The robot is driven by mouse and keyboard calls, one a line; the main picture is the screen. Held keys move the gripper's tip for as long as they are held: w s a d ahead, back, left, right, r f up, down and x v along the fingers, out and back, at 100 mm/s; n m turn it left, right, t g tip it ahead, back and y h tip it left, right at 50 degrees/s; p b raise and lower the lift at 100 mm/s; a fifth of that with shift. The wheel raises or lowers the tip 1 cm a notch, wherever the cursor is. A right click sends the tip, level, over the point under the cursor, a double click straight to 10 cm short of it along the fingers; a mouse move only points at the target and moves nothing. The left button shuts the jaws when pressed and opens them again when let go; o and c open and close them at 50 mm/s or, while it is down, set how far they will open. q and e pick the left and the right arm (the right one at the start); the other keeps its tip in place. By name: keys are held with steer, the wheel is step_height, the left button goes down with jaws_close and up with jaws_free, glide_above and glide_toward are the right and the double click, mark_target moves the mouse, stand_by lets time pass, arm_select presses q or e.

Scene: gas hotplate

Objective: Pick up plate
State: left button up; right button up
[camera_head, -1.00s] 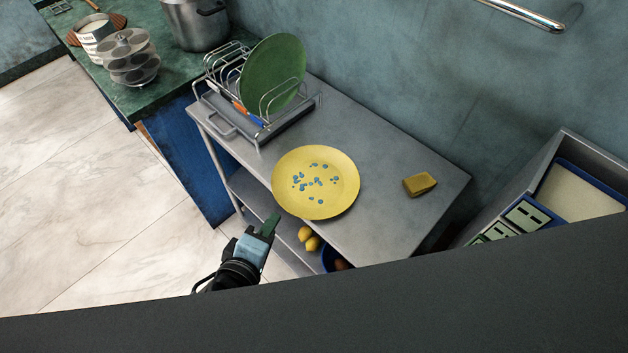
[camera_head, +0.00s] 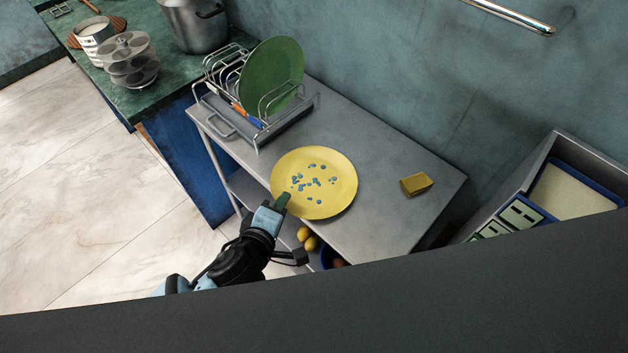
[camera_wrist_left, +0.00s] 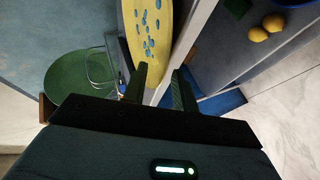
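A yellow plate (camera_head: 314,183) with blue spots lies on the grey metal table, near its front edge. My left gripper (camera_head: 281,202) is at the plate's front-left rim, by the table's edge. In the left wrist view the plate (camera_wrist_left: 150,35) is beyond the fingers of my left gripper (camera_wrist_left: 162,78), which are apart with a gap between them. The plate's rim lies close to the fingertips; I cannot tell whether they touch. A green plate (camera_head: 272,76) stands upright in the dish rack. My right gripper is not in view.
The dish rack (camera_head: 226,121) stands at the table's back left. A yellow sponge (camera_head: 416,185) lies on the right of the table (camera_head: 375,150). Lemons (camera_head: 308,239) sit on the shelf below. A green counter with a pot (camera_head: 196,24) is at the far left.

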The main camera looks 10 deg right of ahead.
arm_select(q)
jaws_close()
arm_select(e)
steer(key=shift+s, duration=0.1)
arm_select(q)
steer(key=shift+r, duration=0.1)
